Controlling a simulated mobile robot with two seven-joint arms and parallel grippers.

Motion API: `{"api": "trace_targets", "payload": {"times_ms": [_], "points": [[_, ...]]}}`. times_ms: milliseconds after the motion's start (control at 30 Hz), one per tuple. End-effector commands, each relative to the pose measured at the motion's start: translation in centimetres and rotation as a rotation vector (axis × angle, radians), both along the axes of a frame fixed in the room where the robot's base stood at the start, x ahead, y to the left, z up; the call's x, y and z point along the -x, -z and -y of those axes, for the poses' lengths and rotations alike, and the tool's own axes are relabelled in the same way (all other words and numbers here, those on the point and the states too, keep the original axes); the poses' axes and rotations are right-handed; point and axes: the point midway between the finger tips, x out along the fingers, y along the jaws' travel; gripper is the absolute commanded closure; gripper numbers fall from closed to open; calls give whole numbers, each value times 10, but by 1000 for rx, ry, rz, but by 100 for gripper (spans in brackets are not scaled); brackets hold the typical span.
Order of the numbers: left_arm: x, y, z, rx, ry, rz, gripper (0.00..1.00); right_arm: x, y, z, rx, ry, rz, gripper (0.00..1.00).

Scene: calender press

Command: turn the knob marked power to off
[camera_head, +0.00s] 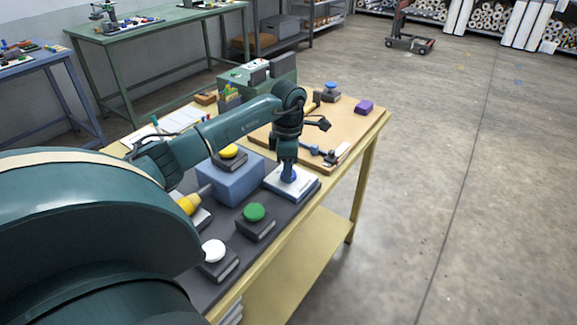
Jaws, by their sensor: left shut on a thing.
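A blue knob (289,177) sits on a white-topped box (303,188) at the right edge of the dark mat. My left gripper (288,171) points straight down over it and is shut on the blue knob, hiding most of it. Any marking on the box is too small or covered to read, so I cannot tell which way the knob points. My right gripper is out of view.
A green button (254,212), a white button (213,250) and a yellow button (229,151) on a blue block (232,181) stand nearby. Behind is a wooden board (348,122) with a purple block (364,107). The floor at right is clear.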

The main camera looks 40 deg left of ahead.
Motion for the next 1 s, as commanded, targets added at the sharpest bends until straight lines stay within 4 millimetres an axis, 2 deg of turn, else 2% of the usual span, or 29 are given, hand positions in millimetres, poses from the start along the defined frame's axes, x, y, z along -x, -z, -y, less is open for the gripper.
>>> {"api": "trace_targets", "payload": {"times_ms": [267,1000], "points": [[0,-1,-1,0,-165,-1,86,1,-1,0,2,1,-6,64],[0,-1,0,0,-822,0,86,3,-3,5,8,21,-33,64]]}}
